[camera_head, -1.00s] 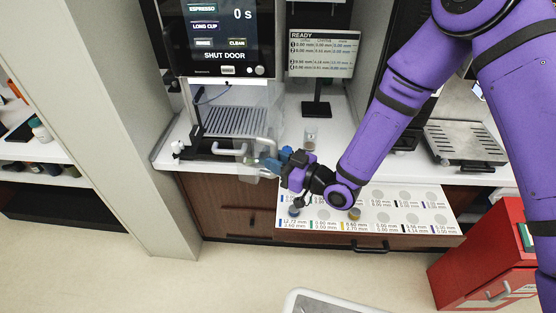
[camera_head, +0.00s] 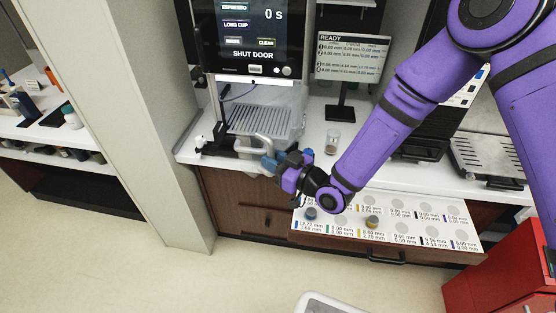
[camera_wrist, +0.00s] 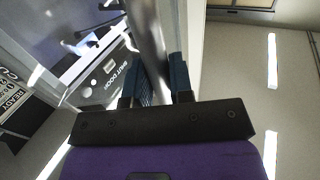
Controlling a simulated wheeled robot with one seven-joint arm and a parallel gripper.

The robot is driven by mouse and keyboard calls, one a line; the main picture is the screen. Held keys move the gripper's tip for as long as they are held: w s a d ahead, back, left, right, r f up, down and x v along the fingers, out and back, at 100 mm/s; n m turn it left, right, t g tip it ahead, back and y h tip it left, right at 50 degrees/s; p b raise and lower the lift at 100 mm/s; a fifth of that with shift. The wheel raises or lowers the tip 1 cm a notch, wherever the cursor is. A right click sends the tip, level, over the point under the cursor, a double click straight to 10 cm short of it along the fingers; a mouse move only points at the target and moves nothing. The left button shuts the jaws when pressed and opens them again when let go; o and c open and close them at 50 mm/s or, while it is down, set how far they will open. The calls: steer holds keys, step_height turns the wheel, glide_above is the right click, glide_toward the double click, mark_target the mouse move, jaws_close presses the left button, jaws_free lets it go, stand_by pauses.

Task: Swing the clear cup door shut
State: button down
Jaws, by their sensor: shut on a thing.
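The coffee machine (camera_head: 258,75) stands on the white counter, its screen reading "SHUT DOOR". Its clear cup door (camera_head: 285,125) is see-through and its edges are hard to make out, so I cannot tell how far it stands from the frame. A curved grey handle (camera_head: 268,143) shows at the front of the machine. My gripper (camera_head: 272,163) is at this handle, near the counter's front edge. In the wrist view, the blue fingers of my gripper (camera_wrist: 158,80) are shut on a shiny grey bar, the handle (camera_wrist: 148,45).
A small clear cup (camera_head: 333,141) stands on the counter right of the machine, below a display (camera_head: 351,58). An open drawer with a marked white top (camera_head: 405,222) juts out below my arm. A red cabinet (camera_head: 490,265) is at lower right. Floor is clear at lower left.

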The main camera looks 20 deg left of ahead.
mark_target(254, 156)
steer(key=shift+s, duration=0.15)
steer(key=shift+s+x, duration=0.2)
steer(key=shift+x, duration=0.8)
steer(key=shift+s+x, duration=0.25)
steer(key=shift+x, duration=0.75)
steer(key=shift+s+x, duration=0.2)
steer(key=shift+x, duration=0.8)
steer(key=shift+a, duration=0.15)
steer(key=c, duration=0.9)
jaws_free()
